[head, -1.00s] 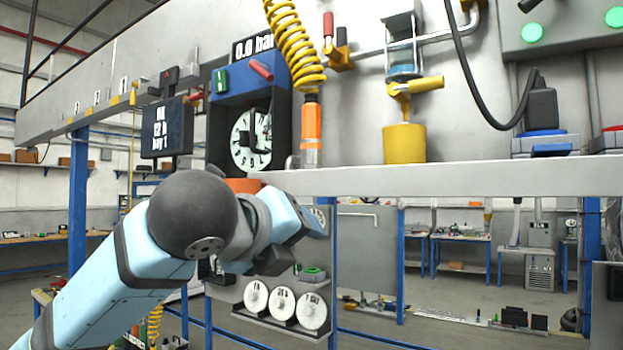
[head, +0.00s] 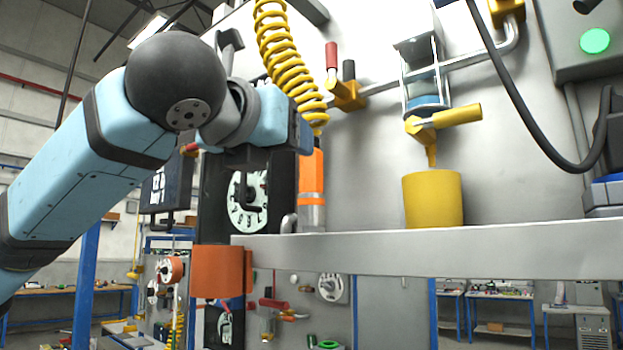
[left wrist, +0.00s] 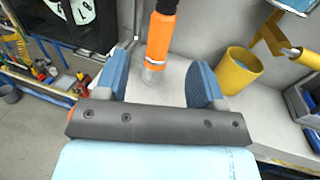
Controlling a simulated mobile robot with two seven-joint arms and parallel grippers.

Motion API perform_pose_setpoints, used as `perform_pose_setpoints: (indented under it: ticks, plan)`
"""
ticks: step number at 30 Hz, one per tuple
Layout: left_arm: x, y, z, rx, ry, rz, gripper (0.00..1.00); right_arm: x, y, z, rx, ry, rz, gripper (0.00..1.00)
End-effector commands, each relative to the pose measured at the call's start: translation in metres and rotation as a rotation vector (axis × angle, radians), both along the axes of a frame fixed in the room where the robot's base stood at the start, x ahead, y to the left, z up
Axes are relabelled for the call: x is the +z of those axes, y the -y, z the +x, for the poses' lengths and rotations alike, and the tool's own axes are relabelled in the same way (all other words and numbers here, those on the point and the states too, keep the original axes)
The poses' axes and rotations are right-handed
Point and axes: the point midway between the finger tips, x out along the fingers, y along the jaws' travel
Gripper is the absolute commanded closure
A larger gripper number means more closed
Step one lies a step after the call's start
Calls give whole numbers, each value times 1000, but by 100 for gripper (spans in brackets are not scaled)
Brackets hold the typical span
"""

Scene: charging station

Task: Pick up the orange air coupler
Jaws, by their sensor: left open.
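The orange air coupler (head: 311,180) hangs upright under the coiled yellow hose (head: 285,62), with its metallic lower end at the shelf. In the left wrist view the orange coupler (left wrist: 160,42) shows between and beyond the two blue finger pads. My left gripper (left wrist: 162,80) is open, with nothing between the pads that I can see it touching. In the head view my left arm reaches in from the left, and its gripper (head: 297,128) is close by the coupler's upper part; its fingertips are hard to make out there. My right gripper is not in view.
A grey shelf (head: 400,255) runs below the coupler. A yellow cup (head: 432,200) stands on it to the right. A dial gauge (head: 247,200) is left of the coupler, and an orange cylinder (head: 221,270) is at the shelf's left end. The shelf between coupler and cup is clear.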

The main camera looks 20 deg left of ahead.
Motion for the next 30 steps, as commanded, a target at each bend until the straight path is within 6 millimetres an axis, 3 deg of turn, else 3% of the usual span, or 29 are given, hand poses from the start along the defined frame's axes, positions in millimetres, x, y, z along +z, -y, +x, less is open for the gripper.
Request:
perform_pose_setpoints:
  ticks: [4,14,22,30]
  plan:
    - [1,3,28,0,-4,0,37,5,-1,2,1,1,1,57]
    - [2,6,51,0,-3,0,37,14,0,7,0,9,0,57]
    - [5,11,89,-1,-4,-1,37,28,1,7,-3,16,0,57]
    - [4,11,94,-1,-2,-1,37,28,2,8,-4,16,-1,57]
